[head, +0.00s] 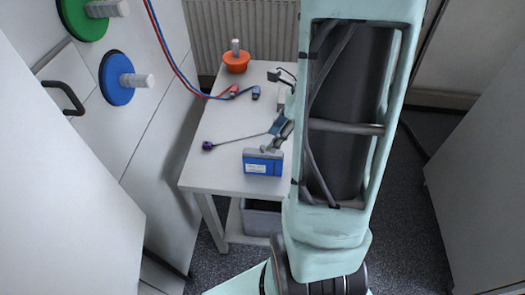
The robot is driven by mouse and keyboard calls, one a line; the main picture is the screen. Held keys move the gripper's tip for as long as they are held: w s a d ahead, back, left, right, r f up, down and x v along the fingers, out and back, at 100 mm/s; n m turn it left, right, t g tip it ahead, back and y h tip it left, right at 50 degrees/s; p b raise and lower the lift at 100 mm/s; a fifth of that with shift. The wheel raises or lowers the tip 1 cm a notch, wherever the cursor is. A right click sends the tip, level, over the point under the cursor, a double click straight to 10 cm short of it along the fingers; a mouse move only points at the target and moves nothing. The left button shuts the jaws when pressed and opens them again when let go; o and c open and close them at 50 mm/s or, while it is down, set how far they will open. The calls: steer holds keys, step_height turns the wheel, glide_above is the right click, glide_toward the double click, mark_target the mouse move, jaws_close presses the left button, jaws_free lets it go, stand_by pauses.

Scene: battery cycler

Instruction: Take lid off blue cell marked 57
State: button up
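A blue box-shaped cell (263,164) with a pale label stands near the front edge of the white table (228,150) in the head view. The label is too small to read, so I cannot confirm the number 57. Its top has a thin greyish edge; whether that is a separate lid I cannot tell. What looks like my gripper (272,143), small and dark, is just above and behind the cell, partly hidden by my large pale-green arm link. I cannot tell whether its fingers touch the cell or are open or shut.
An orange bowl (236,63) with a white knob stands at the table's back. Red and blue cables end in clips (244,92) on the table. A purple-ended rod (208,146) lies left of the cell. Cabinet discs, green (80,18) and blue (115,78), stick out left.

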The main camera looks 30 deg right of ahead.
mark_target(263, 151)
steer(key=x, duration=0.5)
steer(key=shift+a+f+b, duration=0.15)
steer(key=shift+a+b, duration=0.1)
steer(key=shift+b, duration=0.05)
steer(key=c, duration=0.9)
